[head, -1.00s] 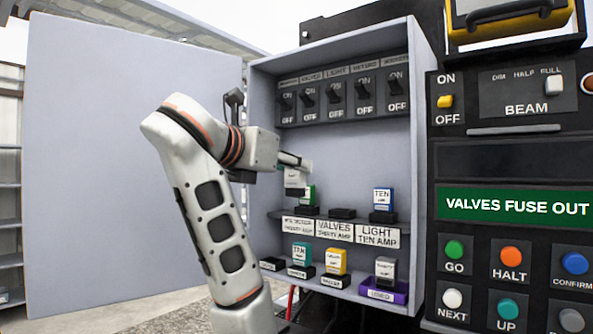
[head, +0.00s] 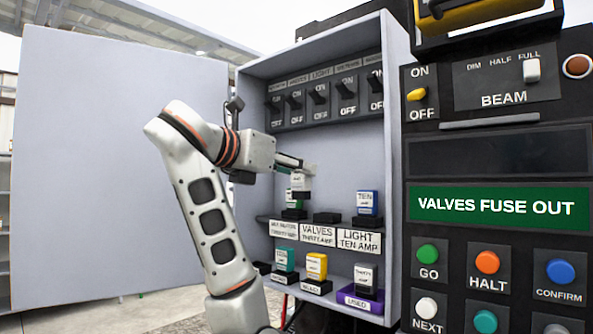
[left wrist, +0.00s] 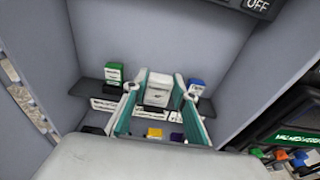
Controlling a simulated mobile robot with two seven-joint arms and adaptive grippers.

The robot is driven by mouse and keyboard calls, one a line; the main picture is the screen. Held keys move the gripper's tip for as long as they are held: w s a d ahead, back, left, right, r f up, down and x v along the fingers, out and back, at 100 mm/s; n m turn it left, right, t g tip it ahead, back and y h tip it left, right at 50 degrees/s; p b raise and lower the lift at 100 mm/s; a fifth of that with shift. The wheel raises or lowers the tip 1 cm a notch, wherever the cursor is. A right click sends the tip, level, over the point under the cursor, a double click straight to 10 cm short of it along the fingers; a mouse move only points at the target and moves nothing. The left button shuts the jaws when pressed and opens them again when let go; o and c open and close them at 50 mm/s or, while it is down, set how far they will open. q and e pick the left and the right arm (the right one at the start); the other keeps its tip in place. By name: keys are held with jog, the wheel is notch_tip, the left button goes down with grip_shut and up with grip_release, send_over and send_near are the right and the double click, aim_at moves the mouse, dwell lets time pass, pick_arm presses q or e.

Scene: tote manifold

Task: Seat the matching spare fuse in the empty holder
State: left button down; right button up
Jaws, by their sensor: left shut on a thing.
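My left gripper (head: 301,184) is shut on a white fuse (left wrist: 158,90), held upright between its teal finger pads. In the head view it is in front of the upper shelf, partly covering a green fuse in the left holder. The empty black holder (head: 327,217) is in the middle of that shelf, above the label "VALVES THIRTY AMP". The held fuse appears above and left of this holder, apart from it. A blue "TEN" fuse (head: 367,202) sits in the right holder, marked "LIGHT TEN AMP". My right gripper is not in view.
Below are a teal fuse (head: 285,259), a yellow fuse (head: 316,266) and an empty leftmost base (head: 262,268). A white fuse (head: 363,276) stands in the purple "USED" tray (head: 358,300). Switches line the cabinet top. The panel screen (head: 498,207) reads "VALVES FUSE OUT".

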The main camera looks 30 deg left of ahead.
pick_arm(q)
jog(key=shift+a+r+x, duration=0.3)
jog(key=shift+r+x, duration=0.05)
jog(key=shift+x, duration=1.7)
send_over(327, 218)
jog(key=a, duration=0.1)
jog(key=shift+w, duration=0.45)
jog(key=shift+a+f+b, duration=0.1)
jog(key=shift+f+b, duration=1.25)
jog(key=shift+f, duration=0.4)
jog(key=shift+f+b, duration=0.3)
jog(key=shift+f, duration=0.25)
jog(key=shift+s, duration=0.1)
jog(key=c, duration=1.5)
grip_release()
